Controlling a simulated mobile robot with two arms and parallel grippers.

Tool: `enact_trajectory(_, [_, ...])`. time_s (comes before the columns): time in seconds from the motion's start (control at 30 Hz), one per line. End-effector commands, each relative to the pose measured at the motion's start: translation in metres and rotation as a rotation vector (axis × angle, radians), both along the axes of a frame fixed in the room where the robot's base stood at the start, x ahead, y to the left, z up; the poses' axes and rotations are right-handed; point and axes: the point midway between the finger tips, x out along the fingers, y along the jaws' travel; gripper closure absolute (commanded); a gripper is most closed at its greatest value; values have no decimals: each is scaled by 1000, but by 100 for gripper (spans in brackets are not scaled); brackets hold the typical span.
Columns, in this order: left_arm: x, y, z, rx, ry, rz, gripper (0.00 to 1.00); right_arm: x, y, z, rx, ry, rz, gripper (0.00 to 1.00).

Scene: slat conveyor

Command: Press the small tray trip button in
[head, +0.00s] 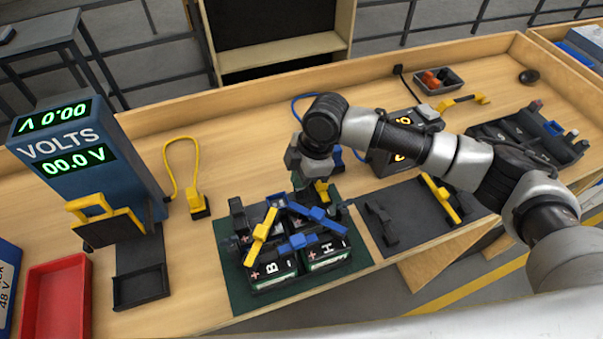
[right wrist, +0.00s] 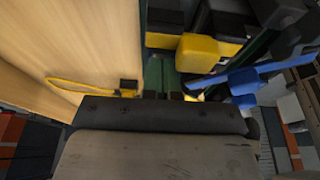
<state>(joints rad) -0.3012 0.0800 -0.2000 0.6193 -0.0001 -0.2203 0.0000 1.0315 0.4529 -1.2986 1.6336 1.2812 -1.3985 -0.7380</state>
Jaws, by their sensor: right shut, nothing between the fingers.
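My right gripper (head: 305,182) points down at the back edge of the green mat (head: 236,292), close behind a group of battery blocks (head: 327,257). It is shut and empty; in the right wrist view the dark gripper body hides most of its fingers. Another small black tray (head: 141,291) lies at the front left, below the blue volt meter (head: 131,150). I cannot make out a trip button on either tray. My left gripper is not in view.
Yellow and blue bars (head: 262,236) lie across the blocks, close to the right gripper. A dark box with orange digits (head: 384,159) stands to its right. A red bin (head: 56,300) is at the front left. Bare wood (head: 240,130) lies behind the mat.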

Motion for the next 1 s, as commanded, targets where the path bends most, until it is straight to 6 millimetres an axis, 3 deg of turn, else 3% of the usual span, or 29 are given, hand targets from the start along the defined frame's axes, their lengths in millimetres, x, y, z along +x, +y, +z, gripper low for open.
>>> enact_trajectory(0.1, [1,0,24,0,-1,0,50,-4,4,21,1,6,3,100])
enact_trajectory(0.27, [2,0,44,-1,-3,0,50,-4,8,43,4,-4,-1,100])
enact_trajectory(0.4, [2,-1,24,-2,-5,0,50,-1,0,60,7,-12,-2,100])
enact_trajectory(0.7, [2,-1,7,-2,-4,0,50,4,-15,115,8,-11,-2,100])
enact_trajectory(1.0, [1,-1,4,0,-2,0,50,4,-20,135,8,-9,-3,100])
